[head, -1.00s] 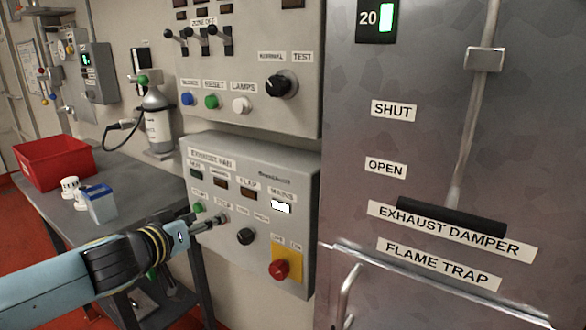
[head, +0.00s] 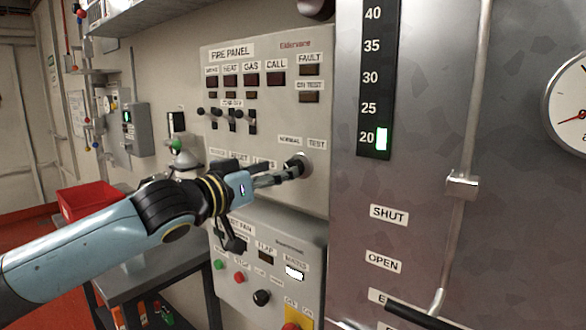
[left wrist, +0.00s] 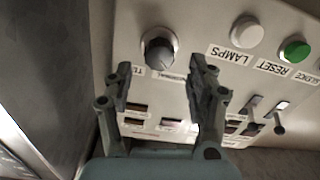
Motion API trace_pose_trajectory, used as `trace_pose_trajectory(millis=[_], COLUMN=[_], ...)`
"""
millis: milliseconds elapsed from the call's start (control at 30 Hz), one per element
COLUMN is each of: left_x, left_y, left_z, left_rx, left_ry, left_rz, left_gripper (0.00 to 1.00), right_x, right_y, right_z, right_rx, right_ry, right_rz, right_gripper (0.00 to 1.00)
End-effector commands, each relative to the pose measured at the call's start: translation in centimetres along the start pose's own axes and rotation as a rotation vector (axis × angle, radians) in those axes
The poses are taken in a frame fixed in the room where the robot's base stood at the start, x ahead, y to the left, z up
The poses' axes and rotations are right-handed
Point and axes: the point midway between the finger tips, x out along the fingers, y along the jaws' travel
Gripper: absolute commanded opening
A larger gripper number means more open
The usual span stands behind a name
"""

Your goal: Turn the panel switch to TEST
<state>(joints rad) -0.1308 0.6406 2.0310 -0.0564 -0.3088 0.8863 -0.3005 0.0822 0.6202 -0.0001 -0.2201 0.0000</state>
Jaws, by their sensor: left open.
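The panel switch (head: 304,164) is a black rotary knob on the grey fire panel (head: 325,100), below the NORMAL label (head: 289,140) and TEST label (head: 317,144). My left gripper (head: 287,174) is at the knob in the head view and partly covers it, so its pointing direction is unclear. In the left wrist view the knob (left wrist: 159,53) lies beyond and between the two spread fingertips of my left gripper (left wrist: 160,76). I cannot tell whether the fingers touch it; nothing is held. My right gripper is not in view.
A white LAMPS button (left wrist: 247,32) and a green RESET button (left wrist: 294,52) sit beside the switch. The exhaust fan box (head: 310,250) juts out below. The steel cabinet (head: 420,210) stands close on the right. A red bin (head: 85,202) is at the left.

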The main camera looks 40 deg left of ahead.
Motion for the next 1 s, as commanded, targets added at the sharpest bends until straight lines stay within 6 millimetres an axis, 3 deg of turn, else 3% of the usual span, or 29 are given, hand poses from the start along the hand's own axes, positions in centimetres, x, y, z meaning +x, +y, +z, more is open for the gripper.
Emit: trace_pose_trajectory(millis=[400, 767, 1000], left_x=[5.2, 5.7, 5.7], left_y=[0.0, 0.1, 0.1], left_z=[0.0, 0.0, 0.0], left_rx=[-0.002, 0.002, 0.002], left_ry=[0.002, 0.000, 0.000], left_rz=[0.000, 0.001, 0.001], left_gripper=[0.57, 0.57, 0.27], right_x=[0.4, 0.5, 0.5], right_y=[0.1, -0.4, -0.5], right_z=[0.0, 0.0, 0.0], right_rx=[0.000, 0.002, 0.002], right_ry=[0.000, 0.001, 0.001], right_rz=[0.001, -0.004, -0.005], right_gripper=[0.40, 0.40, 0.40])
